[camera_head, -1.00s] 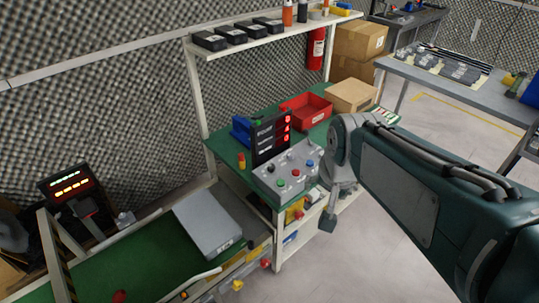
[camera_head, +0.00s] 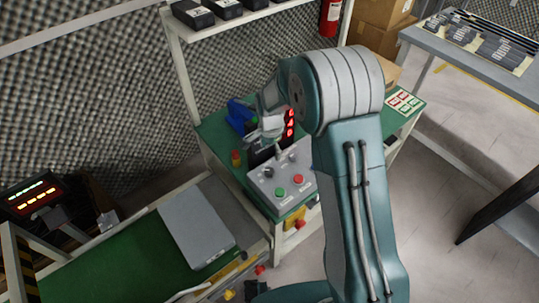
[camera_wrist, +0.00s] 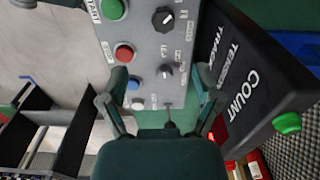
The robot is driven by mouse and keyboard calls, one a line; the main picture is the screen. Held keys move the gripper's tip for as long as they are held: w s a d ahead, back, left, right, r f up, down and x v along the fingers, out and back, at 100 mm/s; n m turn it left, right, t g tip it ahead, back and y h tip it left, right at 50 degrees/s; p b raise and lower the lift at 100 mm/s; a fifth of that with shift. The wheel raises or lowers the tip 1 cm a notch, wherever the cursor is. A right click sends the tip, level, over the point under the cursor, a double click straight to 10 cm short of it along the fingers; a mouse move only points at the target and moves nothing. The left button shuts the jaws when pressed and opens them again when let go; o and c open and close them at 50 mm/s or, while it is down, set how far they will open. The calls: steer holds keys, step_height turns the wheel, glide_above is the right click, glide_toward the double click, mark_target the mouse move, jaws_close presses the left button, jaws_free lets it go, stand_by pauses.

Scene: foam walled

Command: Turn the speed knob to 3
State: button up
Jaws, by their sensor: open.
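A grey control panel (camera_head: 258,188) sits on the green bench; it also shows in the wrist view (camera_wrist: 148,52). In the wrist view it carries a large black knob with a white pointer line (camera_wrist: 163,20) and a smaller knob (camera_wrist: 165,71) below it. Their labels are too small to read, so I cannot tell which is the speed knob. My gripper (camera_wrist: 158,85) is open and empty over the panel, its fingers either side of the smaller knob and the blue button. It appears above the panel's back side in the head view (camera_head: 270,130).
Green (camera_wrist: 113,9), red (camera_wrist: 123,53) and blue (camera_wrist: 134,83) buttons and a toggle (camera_wrist: 168,107) crowd the panel. A black display box (camera_wrist: 250,80) reading COUNT, TENSION and TRACK stands close beside the gripper. A grey slab (camera_head: 196,222) lies on the lower green surface.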

mark_target(269, 170)
steer(key=f, duration=1.1)
steer(key=shift+w+a+f, duration=0.15)
steer(key=shift+w+f, duration=0.15)
steer(key=shift+f, duration=0.1)
jaws_close()
